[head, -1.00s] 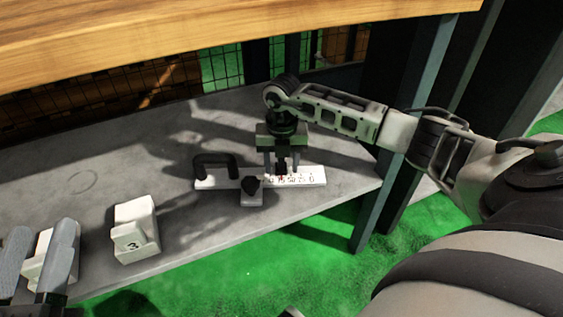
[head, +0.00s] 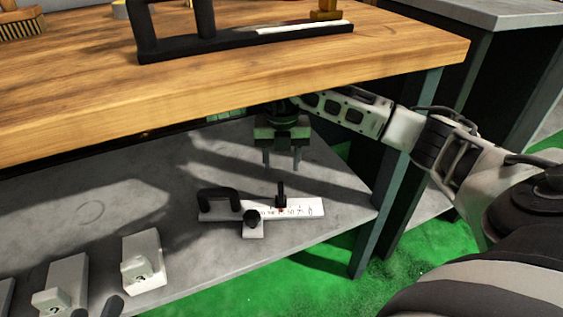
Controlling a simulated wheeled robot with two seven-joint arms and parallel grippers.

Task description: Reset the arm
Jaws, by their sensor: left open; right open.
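A white plate with a printed scale (head: 300,209) lies on the grey lower shelf. It carries a black loop handle (head: 219,193) at its left end, a round black knob (head: 251,217) at the front and a small upright black lever (head: 281,195) on the scale. My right gripper (head: 282,164) hangs below the wooden tabletop, above and apart from the lever, fingers spread and empty.
White numbered blocks (head: 142,261) stand at the shelf's front left. The thick wooden tabletop (head: 300,60) overhangs the shelf, with a black frame (head: 240,40) on it. A grey post (head: 372,228) stands right of the plate. Green floor (head: 300,260) lies in front.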

